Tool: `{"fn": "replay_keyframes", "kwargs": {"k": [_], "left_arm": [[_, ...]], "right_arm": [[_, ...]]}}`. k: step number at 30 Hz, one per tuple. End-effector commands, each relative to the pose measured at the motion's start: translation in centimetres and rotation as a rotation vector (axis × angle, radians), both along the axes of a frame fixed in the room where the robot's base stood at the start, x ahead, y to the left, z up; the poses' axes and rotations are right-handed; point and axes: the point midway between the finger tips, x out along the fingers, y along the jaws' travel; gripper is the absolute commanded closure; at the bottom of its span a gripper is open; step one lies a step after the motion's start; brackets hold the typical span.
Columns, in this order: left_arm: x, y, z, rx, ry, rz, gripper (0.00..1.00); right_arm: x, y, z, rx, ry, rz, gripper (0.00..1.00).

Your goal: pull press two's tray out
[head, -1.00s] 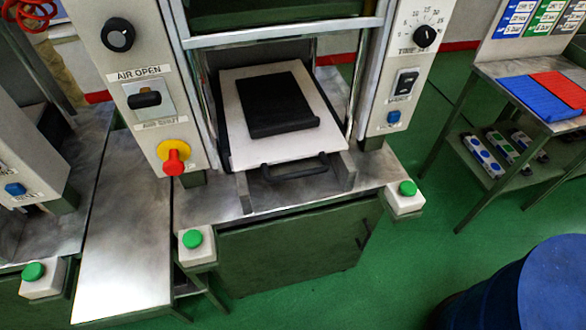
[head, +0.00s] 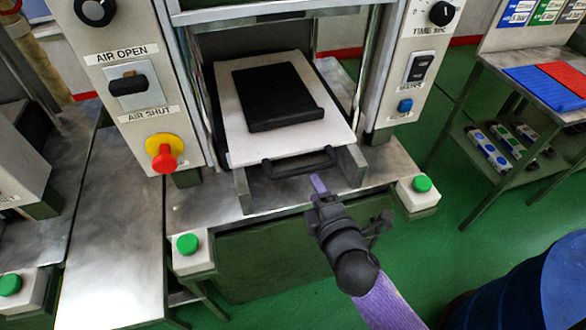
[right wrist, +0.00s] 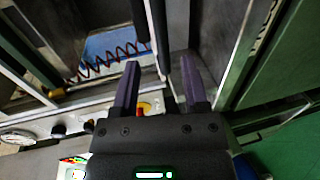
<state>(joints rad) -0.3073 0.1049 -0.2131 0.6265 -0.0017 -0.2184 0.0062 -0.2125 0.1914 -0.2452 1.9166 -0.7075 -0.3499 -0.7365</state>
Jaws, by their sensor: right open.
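The tray (head: 238,135) is a pale plate in the middle press, with a black mould (head: 278,97) lying on it. Its black bar handle (head: 300,164) faces me at the tray's front edge. My right gripper (head: 317,184) is just below and in front of the handle in the head view, apart from it as far as I can tell. In the right wrist view its two purple fingers (right wrist: 158,85) are spread with nothing between them. My left gripper is in neither view.
Green buttons on white boxes stand at the left (head: 188,244) and right (head: 422,184) front corners of the press. A red knob (head: 164,158) sticks out from the left panel. A blue drum (head: 535,285) stands at lower right, and a side table (head: 500,70) at upper right.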

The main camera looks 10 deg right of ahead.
Motion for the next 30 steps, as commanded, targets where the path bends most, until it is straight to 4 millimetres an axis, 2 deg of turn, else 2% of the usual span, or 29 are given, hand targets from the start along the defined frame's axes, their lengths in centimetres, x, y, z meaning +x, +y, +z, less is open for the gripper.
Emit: {"fn": "replay_keyframes", "kwargs": {"k": [3, 9, 13, 20, 21, 29, 30], "left_arm": [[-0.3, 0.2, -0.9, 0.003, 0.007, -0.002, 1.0], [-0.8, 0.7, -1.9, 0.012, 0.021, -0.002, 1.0], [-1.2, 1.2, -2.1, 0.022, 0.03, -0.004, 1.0], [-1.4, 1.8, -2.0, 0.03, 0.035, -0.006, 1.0], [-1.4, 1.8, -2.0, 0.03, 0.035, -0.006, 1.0], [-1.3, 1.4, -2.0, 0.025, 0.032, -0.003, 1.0], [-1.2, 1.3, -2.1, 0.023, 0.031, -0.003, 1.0]], "right_arm": [[3.0, 0.1, -0.8, 0.001, -0.002, 0.0, 0.43], [6.5, 0.2, -1.7, 0.004, 0.002, -0.001, 0.43], [7.5, 0.3, -1.7, 0.004, 0.002, -0.001, 0.43], [7.6, 0.3, -1.7, 0.005, 0.003, 0.0, 0.43], [7.6, 0.3, -1.7, 0.006, 0.003, 0.0, 0.45], [7.6, 0.3, -1.7, 0.006, 0.003, 0.0, 1.0], [7.6, 0.3, -1.7, 0.006, 0.003, 0.0, 1.0]]}}
